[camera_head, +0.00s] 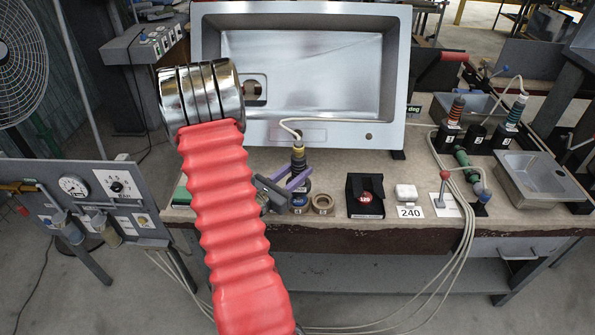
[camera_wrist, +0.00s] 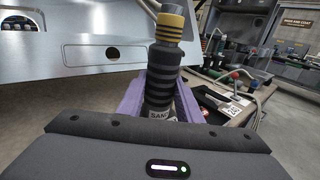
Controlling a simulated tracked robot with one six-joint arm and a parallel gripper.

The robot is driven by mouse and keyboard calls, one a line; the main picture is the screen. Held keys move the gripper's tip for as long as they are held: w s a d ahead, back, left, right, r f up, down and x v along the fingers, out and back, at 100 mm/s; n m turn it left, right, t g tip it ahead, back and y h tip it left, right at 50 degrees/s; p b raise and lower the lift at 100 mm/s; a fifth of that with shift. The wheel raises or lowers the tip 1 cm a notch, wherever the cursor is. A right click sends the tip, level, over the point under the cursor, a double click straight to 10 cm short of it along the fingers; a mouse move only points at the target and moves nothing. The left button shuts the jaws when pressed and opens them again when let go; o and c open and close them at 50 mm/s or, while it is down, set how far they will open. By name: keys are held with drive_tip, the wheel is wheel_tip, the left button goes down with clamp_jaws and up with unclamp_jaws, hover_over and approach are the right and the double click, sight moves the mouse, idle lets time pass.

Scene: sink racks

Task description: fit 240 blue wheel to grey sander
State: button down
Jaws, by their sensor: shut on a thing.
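The sander (camera_head: 298,158), a dark grey ribbed tool with a yellow-striped top and a hose, stands about upright over the bench. In the wrist view the sander (camera_wrist: 163,75) shows part of a label reading "SAND". My gripper (camera_head: 290,182) has purple fingers on both sides of its body and is shut on it. In the wrist view my gripper (camera_wrist: 159,99) hides the sander's lower end. A small blue disc-like thing (camera_head: 299,209) shows directly below the sander. I cannot tell whether it is fitted to the sander or lies on the bench.
A tan ring (camera_head: 323,204), a black box with a red disc (camera_head: 365,196) and a white block behind a "240" card (camera_head: 410,212) line the bench front. A large steel sink (camera_head: 300,75) stands behind. A red-knobbed lever (camera_head: 444,190) and banded tools are at right.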

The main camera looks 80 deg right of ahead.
sight(294, 150)
drive_tip(key=shift+r, duration=0.1)
drive_tip(key=shift+r, duration=3.95)
drive_tip(key=shift+w, duration=0.15)
